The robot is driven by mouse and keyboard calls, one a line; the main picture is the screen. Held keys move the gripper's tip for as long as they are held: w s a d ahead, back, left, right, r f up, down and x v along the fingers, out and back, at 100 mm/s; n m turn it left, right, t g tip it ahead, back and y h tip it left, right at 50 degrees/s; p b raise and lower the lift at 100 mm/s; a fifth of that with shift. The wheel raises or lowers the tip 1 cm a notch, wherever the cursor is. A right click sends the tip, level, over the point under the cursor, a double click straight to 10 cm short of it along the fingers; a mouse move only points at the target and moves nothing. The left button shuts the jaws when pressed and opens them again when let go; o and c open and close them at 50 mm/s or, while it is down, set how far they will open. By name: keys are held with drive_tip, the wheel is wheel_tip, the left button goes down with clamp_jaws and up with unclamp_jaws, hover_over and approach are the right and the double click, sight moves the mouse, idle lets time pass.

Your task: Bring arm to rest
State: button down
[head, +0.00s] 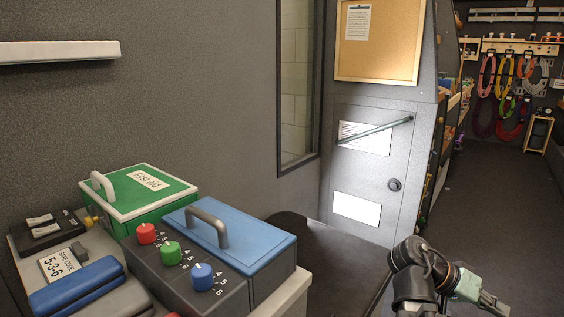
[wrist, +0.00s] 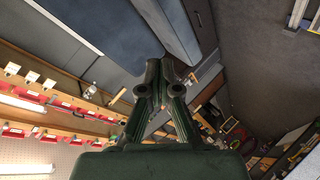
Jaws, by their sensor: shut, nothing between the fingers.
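My gripper (head: 494,305) is at the lower right of the head view, at the end of my folded dark arm. Its tip reaches toward the bottom edge of that view. In the wrist view my gripper (wrist: 164,75) points away from the camera, with its two fingers together and nothing between them. It touches nothing that I can see.
A counter at left holds a green first aid box (head: 150,190), a blue-lidded box with a handle (head: 245,240) and coloured knobs (head: 171,252). A grey door (head: 375,170) stands behind. Coloured cords (head: 510,85) hang far right. The aisle floor (head: 480,190) is clear.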

drive_tip(key=w+a+f+n+y+p, duration=0.1)
drive_tip(key=a+f+n+y+p, duration=0.15)
drive_tip(key=a+f+p, duration=0.35)
drive_tip(key=w+a+f+n+t+y+p, duration=0.1)
drive_tip(key=w+a+f+n+p, duration=0.15)
drive_tip(key=f, duration=0.55)
drive_tip(key=w+a+f+n+y+p, duration=0.1)
drive_tip(key=a+f+n+y+p, duration=0.2)
drive_tip(key=f+p, duration=0.35)
drive_tip(key=s+a+f+n+g+y+p, duration=0.1)
drive_tip(key=s+a+f+p, duration=0.3)
drive_tip(key=s+a, duration=0.2)
drive_tip(key=s+a+f+n+g+y+p, duration=0.1)
drive_tip(key=s+a+f+p, duration=0.3)
drive_tip(key=s, duration=0.5)
drive_tip(key=s+a+f+n+g+y+p, duration=0.1)
drive_tip(key=s+a+f+y+p, duration=0.2)
drive_tip(key=s+a, duration=0.5)
drive_tip(key=f+p, duration=0.1)
drive_tip(key=p, duration=0.1)
drive_tip(key=shift+a+n+p, duration=0.3)
drive_tip(key=shift+a+p, duration=0.05)
drive_tip(key=shift+w+y, duration=0.1)
drive_tip(key=shift+y, duration=0.15)
